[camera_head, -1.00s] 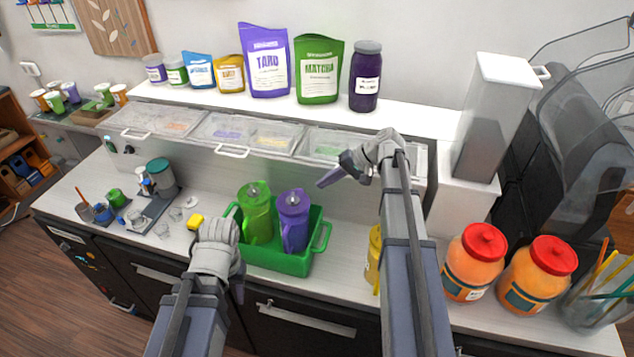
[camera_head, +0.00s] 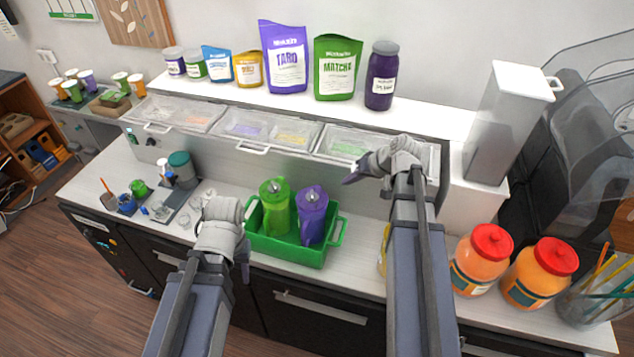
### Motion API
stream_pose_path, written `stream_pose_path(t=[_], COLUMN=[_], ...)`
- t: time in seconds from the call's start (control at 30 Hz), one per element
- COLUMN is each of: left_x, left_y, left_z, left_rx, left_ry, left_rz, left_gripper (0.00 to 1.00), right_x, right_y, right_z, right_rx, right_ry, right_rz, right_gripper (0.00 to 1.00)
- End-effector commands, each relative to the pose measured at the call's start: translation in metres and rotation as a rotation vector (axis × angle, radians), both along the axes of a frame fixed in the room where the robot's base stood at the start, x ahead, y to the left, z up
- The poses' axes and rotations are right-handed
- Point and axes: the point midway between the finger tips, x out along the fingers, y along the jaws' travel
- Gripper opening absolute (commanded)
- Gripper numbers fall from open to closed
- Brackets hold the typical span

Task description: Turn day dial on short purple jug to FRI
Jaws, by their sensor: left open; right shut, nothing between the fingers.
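A short purple jug (camera_head: 312,216) stands upright in a green tray (camera_head: 287,252), right of a green jug (camera_head: 276,206). The jug lids have small knobs on top; the day dial's lettering is too small to read. My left gripper (camera_head: 244,262) is open, left of the tray and in front of it, touching neither jug. My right gripper (camera_head: 352,179) is shut and empty, pointing left, raised above and to the right of the purple jug. A yellow jug (camera_head: 383,250) is mostly hidden behind my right arm.
Lidded ingredient bins (camera_head: 268,131) line the back, below a shelf of pouches and jars. Two orange jars with red lids (camera_head: 481,262) stand at the right. Small cups and a tool mat (camera_head: 172,205) lie at the left. The counter left of the tray is partly clear.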

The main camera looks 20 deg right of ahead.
Motion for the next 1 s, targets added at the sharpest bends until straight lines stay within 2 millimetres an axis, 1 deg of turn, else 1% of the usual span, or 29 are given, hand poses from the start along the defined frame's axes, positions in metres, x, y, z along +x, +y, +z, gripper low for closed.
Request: stream_pose_path(t=[0.17,0.27,0.6,0.8,0.83,0.9,1.0], left_x=[0.000,0.000,0.001,0.001,0.001,0.001,0.001], left_y=[0.000,0.000,0.000,0.000,0.000,0.000,0.000], left_z=[-0.006,-0.016,-0.066,-0.089,-0.082,-0.081,-0.081], left_rx=[0.000,0.000,0.001,0.001,0.001,0.001,0.001], left_ry=[0.000,0.001,0.001,0.000,0.000,0.000,0.000], left_rz=[-0.002,-0.007,-0.034,-0.034,-0.034,-0.034,-0.034], left_gripper=[0.44,0.44,0.44,0.44,0.44,0.44,0.44], right_x=[0.003,0.008,0.037,0.052,0.052,0.054,0.057], right_y=[0.000,0.003,0.024,0.036,0.043,0.053,0.063], right_z=[-0.006,-0.016,-0.066,-0.090,-0.082,-0.081,-0.081], right_rx=[-0.007,-0.006,-0.006,-0.005,-0.005,-0.005,-0.005], right_ry=[-0.005,-0.004,-0.003,-0.003,-0.003,-0.004,-0.002], right_rz=[0.001,0.002,0.003,0.002,0.003,0.004,0.002], right_gripper=[0.00,0.00,0.00,0.00,0.00,0.00,0.00])
